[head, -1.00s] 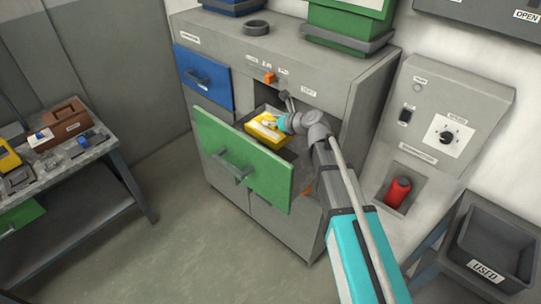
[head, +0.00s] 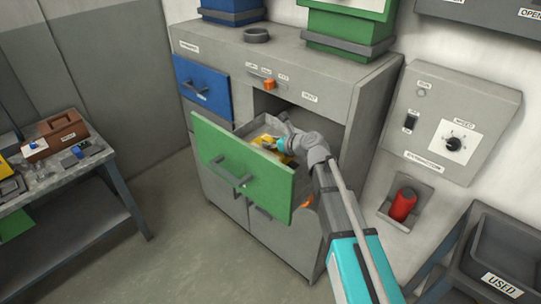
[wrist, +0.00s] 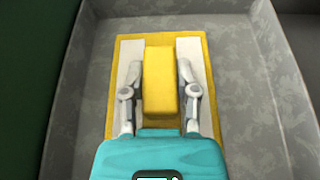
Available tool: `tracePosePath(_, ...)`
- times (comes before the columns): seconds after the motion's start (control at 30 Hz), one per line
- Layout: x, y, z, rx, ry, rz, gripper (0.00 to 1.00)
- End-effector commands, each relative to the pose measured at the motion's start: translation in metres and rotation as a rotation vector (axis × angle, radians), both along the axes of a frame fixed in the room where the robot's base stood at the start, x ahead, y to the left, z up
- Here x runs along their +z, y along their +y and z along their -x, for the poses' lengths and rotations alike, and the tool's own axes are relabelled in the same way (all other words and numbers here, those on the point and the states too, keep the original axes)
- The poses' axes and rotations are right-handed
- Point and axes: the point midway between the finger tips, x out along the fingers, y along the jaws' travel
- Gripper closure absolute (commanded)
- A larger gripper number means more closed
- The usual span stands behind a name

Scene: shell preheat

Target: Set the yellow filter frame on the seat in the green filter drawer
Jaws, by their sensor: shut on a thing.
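The green filter drawer (head: 243,172) stands pulled out of the grey cabinet, its grey tray walls also showing in the wrist view (wrist: 243,95). The yellow filter frame (head: 262,139) is inside the drawer, partly hidden by the green front and my gripper. In the wrist view the frame (wrist: 112,88) has pale panels and a raised yellow block in its middle. My gripper (wrist: 160,85) is shut on this block, one finger along each side. It also shows in the head view (head: 284,146). The seat is hidden under the frame; I cannot tell whether they touch.
A blue drawer (head: 203,82) is at the cabinet's upper left. A side table with a brown toolbox (head: 56,134) is at left.

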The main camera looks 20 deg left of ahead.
Motion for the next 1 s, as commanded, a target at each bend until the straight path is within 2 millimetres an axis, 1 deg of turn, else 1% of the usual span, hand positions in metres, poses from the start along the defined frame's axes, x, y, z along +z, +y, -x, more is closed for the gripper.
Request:
tracePosePath(0.47,-0.003,0.0,0.0,0.0,0.0,-0.001,1.0)
tracePosePath(0.57,-0.008,0.0,0.0,0.0,0.0,-0.001,1.0)
tracePosePath(0.9,-0.034,0.001,0.0,0.001,0.0,-0.001,1.0)
tracePosePath(1.0,-0.038,0.001,0.0,0.001,0.0,-0.001,1.0)
